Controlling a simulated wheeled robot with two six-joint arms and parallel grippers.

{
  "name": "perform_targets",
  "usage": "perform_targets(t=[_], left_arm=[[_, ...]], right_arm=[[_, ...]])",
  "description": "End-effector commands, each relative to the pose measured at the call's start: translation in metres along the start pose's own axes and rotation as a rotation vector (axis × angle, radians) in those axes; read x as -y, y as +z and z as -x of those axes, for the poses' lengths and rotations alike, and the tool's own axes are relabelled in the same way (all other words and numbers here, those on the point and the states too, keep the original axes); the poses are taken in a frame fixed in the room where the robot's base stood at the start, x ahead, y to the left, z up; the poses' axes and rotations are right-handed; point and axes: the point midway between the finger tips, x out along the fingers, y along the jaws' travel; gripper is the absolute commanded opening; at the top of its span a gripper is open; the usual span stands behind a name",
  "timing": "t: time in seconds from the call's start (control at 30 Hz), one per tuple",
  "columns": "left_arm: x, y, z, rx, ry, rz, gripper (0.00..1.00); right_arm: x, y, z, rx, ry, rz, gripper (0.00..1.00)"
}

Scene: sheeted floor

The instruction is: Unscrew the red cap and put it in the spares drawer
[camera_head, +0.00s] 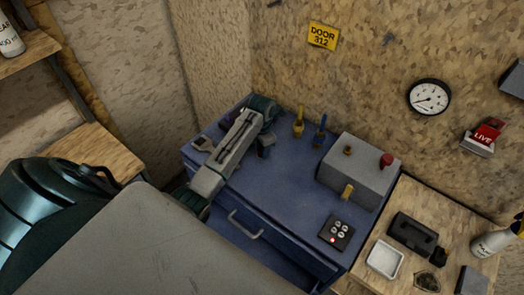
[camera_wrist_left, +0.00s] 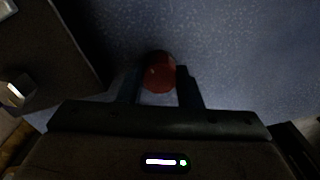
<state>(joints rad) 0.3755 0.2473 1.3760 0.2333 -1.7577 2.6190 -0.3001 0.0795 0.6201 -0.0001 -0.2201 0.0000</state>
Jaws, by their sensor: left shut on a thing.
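My left gripper (camera_head: 264,150) reaches down over the left part of the blue cabinet top (camera_head: 290,185). In the left wrist view its fingers (camera_wrist_left: 161,88) are shut on a round red piece (camera_wrist_left: 160,72), just over a blue surface. I cannot tell for sure that this piece is a cap. A red cap-like knob (camera_head: 386,160) sits on top of the grey box (camera_head: 352,175) at the right, apart from the gripper. My right gripper is not in view.
A black panel with buttons (camera_head: 337,233) lies near the front right. A wooden bench (camera_head: 360,278) at the right holds a white tray (camera_head: 385,260) and a bottle (camera_head: 490,243).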

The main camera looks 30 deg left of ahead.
Motion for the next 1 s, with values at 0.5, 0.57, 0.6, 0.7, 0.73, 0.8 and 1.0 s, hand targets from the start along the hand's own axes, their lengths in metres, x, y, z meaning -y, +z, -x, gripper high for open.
perform_targets(t=[0.5, 0.57, 0.6, 0.7, 0.73, 0.8, 1.0], left_arm=[[0.0002, -0.0002, -0.0004, -0.001, -0.001, 0.002, 0.57], [0.0002, -0.0002, -0.0004, -0.001, -0.001, 0.002, 0.53], [0.0002, -0.0002, -0.0004, -0.001, -0.001, 0.002, 0.49], [0.0002, -0.0002, -0.0004, -0.001, -0.001, 0.002, 0.49], [0.0002, -0.0002, -0.0003, -0.001, -0.001, 0.002, 0.49], [0.0002, -0.0001, -0.0003, 0.000, 0.000, 0.002, 0.49], [0.0001, -0.0001, -0.0002, 0.000, 0.000, -0.120, 0.49]], right_arm=[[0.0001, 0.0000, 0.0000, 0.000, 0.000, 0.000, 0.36], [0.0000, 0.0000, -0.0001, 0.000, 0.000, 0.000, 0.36], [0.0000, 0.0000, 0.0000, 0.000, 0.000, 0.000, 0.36], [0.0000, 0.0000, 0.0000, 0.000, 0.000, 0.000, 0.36], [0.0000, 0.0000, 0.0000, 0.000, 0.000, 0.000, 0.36], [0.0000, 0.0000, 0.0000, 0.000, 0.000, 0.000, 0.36], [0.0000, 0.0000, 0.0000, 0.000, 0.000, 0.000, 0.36]])
